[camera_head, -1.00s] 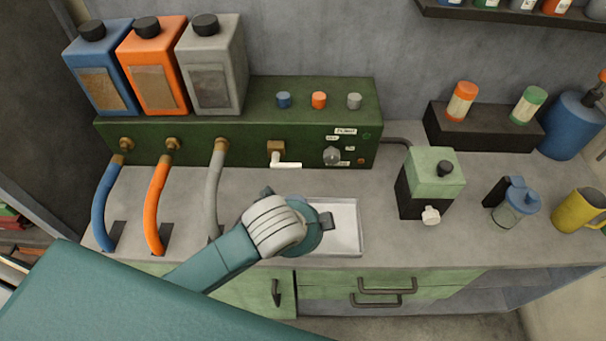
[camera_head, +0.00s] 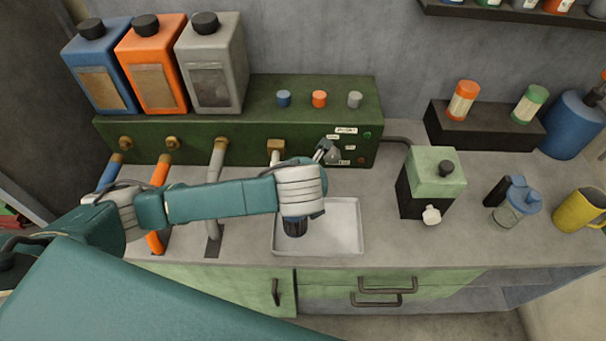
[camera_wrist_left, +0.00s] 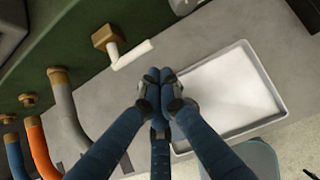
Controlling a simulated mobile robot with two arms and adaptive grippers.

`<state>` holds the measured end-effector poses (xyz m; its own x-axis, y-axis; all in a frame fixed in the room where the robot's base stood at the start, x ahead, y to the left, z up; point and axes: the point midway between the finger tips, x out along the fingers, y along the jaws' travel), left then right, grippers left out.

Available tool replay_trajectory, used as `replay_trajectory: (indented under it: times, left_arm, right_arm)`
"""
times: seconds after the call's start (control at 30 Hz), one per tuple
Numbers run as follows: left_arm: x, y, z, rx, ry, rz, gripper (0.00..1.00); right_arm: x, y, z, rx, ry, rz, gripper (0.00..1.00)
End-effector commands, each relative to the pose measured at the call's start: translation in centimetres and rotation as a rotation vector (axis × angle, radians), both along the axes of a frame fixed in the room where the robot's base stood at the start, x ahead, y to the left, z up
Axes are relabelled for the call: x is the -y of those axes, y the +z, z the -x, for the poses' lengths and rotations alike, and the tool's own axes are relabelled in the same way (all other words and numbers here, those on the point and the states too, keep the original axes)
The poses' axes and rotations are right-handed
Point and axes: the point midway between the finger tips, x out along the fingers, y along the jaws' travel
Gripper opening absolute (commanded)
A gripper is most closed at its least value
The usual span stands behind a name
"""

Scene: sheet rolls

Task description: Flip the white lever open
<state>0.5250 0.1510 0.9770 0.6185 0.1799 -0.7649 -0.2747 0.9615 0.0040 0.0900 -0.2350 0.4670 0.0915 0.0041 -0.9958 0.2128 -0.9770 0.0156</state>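The white lever (camera_wrist_left: 132,55) sticks out from a brass valve (camera_wrist_left: 108,40) on the front of the green machine, seen in the left wrist view. In the head view the brass valve (camera_head: 276,146) shows above my left wrist, which hides most of the lever. My right gripper is not in view.
A shallow white tray (camera_head: 318,249) lies below my left wrist. Grey, orange and blue hoses run down at the left. A green and black box (camera_head: 432,182) stands at right.

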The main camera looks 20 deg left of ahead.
Motion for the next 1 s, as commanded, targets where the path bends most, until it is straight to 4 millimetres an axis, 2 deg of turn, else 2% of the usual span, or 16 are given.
replay_trajectory:
  times: [0.13, 0.27, 0.7, 1.0]
  left_arm:
    - [0.0, -0.2, -0.2, -0.001, 0.002, 0.002, 0.00]
    - [-0.3, -1.3, -1.0, -0.001, 0.004, 0.001, 0.00]
    - [-1.5, -6.8, -5.5, 0.000, 0.002, 0.002, 0.00]
    - [-1.7, -7.7, -6.2, 0.000, 0.000, 0.003, 0.00]
  right_arm:
    - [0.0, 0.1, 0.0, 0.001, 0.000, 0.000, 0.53]
    - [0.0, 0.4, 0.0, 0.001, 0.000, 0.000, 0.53]
    - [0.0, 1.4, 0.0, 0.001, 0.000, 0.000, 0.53]
    - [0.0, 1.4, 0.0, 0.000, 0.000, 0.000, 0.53]
